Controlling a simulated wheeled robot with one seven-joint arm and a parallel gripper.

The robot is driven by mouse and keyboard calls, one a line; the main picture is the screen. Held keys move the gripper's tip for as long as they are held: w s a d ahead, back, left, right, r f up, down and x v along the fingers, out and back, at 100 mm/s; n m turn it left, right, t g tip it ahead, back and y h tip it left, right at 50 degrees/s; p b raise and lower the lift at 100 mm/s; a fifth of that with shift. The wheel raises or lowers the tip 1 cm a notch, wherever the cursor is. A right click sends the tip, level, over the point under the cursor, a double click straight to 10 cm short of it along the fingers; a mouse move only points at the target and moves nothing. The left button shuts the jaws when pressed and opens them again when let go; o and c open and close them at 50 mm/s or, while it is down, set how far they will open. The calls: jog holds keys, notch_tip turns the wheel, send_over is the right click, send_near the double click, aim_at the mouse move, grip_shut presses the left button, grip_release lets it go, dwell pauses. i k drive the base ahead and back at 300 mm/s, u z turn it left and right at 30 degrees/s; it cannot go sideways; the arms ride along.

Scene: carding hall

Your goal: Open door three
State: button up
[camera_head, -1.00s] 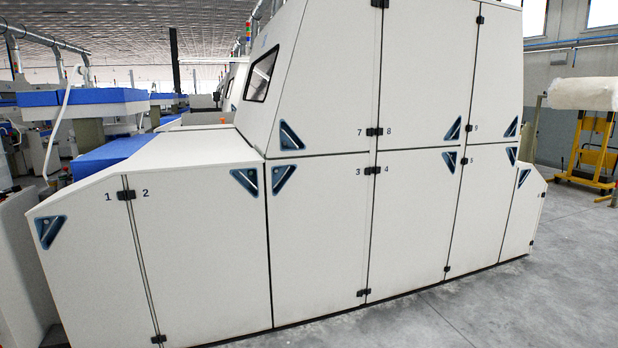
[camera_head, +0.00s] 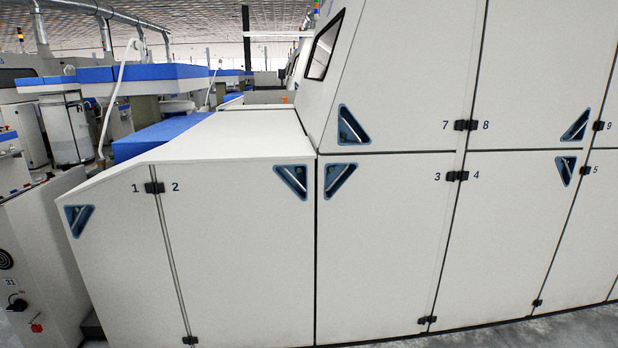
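Door three (camera_head: 378,250) is a white lower panel in the middle of the machine, with the number 3 near its upper right corner. It looks shut, flush with its neighbours. Its blue triangular recessed handle (camera_head: 339,181) is at its upper left corner. Black hinges (camera_head: 457,176) join its right edge to door four (camera_head: 505,235), with another hinge pair (camera_head: 427,320) near the bottom. Door two (camera_head: 235,245) is to its left and door seven (camera_head: 405,75) is above it. My gripper is not in view.
Door one (camera_head: 115,260) is at the left end of the machine. A grey control cabinet (camera_head: 45,265) with a red button stands beside it at the far left. Grey floor (camera_head: 570,330) shows at the lower right. Blue-topped machines (camera_head: 150,75) stand behind.

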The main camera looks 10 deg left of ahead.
aim_at(380, 218)
jog(key=u, duration=0.3)
jog(key=i, duration=0.85)
jog(key=u, duration=0.3)
